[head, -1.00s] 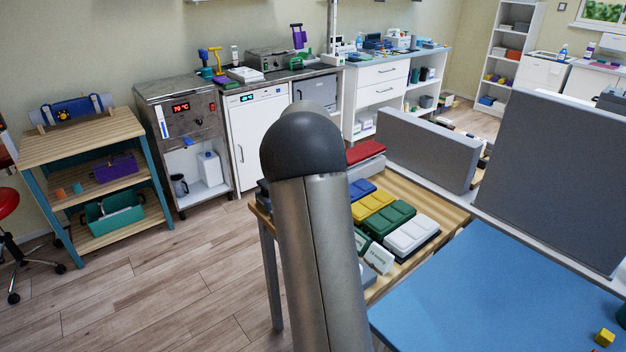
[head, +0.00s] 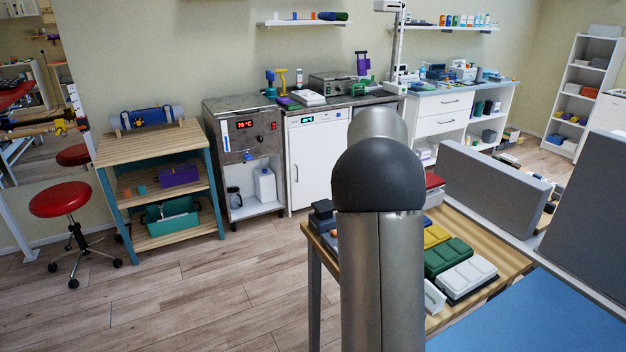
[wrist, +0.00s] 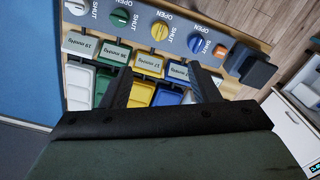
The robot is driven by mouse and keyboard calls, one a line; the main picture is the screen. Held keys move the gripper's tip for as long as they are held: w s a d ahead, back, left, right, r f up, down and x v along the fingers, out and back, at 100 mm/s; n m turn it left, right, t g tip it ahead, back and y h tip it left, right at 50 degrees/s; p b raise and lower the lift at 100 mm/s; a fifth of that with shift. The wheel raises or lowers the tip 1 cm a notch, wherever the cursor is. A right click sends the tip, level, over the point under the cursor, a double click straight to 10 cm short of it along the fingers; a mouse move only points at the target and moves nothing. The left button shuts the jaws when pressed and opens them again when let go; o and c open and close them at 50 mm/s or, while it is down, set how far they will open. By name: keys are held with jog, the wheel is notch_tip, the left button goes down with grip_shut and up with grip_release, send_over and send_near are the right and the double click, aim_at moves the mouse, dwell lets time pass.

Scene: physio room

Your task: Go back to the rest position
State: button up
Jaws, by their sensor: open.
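My gripper (wrist: 162,84) shows in the wrist view with its two dark fingers apart and nothing between them. In the wrist view, a white box (wrist: 79,84), a green box, a yellow box (wrist: 141,94) and a blue box lie beyond and around the fingers. In the head view my arm stands upright in the middle and hides part of the table; the gripper itself does not show there.
Round knobs (wrist: 159,31) marked OPEN and SHUT line the table in the wrist view. A blue padded top (head: 545,318) and grey upright panels (head: 492,186) stand at the right. A wooden shelf cart (head: 150,146) and red stool (head: 60,199) stand left. Floor between is clear.

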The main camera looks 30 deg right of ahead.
jog(key=s+a+f+n, duration=0.1)
jog(key=s+a+n, duration=0.35)
jog(key=a, duration=0.65)
jog(key=s+a+n, duration=0.3)
jog(key=s+a, duration=0.2)
jog(key=a, duration=0.6)
jog(key=s+a+f+n, duration=0.3)
jog(key=s+a, duration=0.2)
jog(key=s, duration=0.2)
jog(key=s+a+f+n, duration=0.3)
jog(key=s+a, duration=0.2)
jog(key=s, duration=0.2)
jog(key=shift+s+a+f, duration=0.15)
jog(key=shift+s+f, duration=0.1)
jog(key=shift+s, duration=0.15)
